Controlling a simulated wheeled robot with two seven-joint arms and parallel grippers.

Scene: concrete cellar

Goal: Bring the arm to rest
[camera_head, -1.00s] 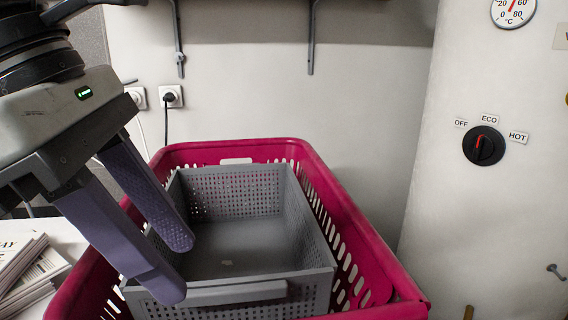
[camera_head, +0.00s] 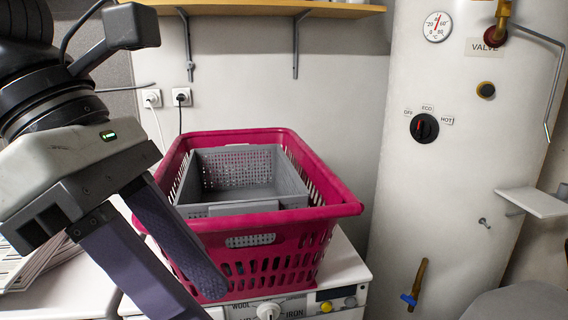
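My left gripper (camera_head: 172,268) comes in from the left, with two flat purple-grey fingers pointing down and to the right. The fingers are apart and nothing shows between them. It is in front of the left side of a magenta laundry basket (camera_head: 335,208), covering part of it. A grey perforated bin (camera_head: 290,180) sits inside the basket, and its visible inside looks empty. My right gripper does not show.
The basket stands on a white appliance (camera_head: 345,262) with a knob and coloured buttons. Newspapers (camera_head: 45,262) lie at left. A white boiler (camera_head: 425,190) with a dial, valve and small side shelf (camera_head: 535,202) stands at right. A wall shelf (camera_head: 270,8) hangs above.

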